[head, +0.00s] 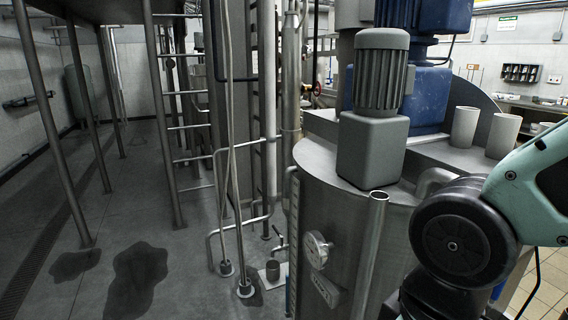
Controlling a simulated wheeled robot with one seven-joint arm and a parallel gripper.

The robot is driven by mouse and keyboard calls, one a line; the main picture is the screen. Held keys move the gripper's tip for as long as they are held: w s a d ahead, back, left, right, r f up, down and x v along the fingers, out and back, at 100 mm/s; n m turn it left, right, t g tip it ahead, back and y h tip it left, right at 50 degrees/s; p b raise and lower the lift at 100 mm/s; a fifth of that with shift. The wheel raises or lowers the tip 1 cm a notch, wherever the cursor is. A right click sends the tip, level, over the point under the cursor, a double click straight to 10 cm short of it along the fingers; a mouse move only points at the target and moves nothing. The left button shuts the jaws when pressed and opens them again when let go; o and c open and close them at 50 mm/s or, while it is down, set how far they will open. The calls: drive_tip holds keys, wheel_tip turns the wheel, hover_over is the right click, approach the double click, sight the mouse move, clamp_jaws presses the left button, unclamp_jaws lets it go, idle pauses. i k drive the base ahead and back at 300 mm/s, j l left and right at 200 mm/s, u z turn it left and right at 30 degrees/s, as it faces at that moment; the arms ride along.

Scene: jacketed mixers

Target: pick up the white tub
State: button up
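I cannot make out a white tub in the head view. Two pale grey, cup-shaped cylinders, a left one (464,127) and a right one (503,136), stand upright on top of the steel jacketed mixer (335,225); I cannot tell whether they are fixed parts or loose. My arm fills the right side and hides part of the mixer and the area behind it. My gripper is out of view.
A grey motor (380,80) and a blue drive (425,85) rise from the mixer lid. Upright pipes and a ladder stand left of it. The left floor is open, with dark wet patches (137,275).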

sight(504, 130)
drive_tip(key=z, duration=0.85)
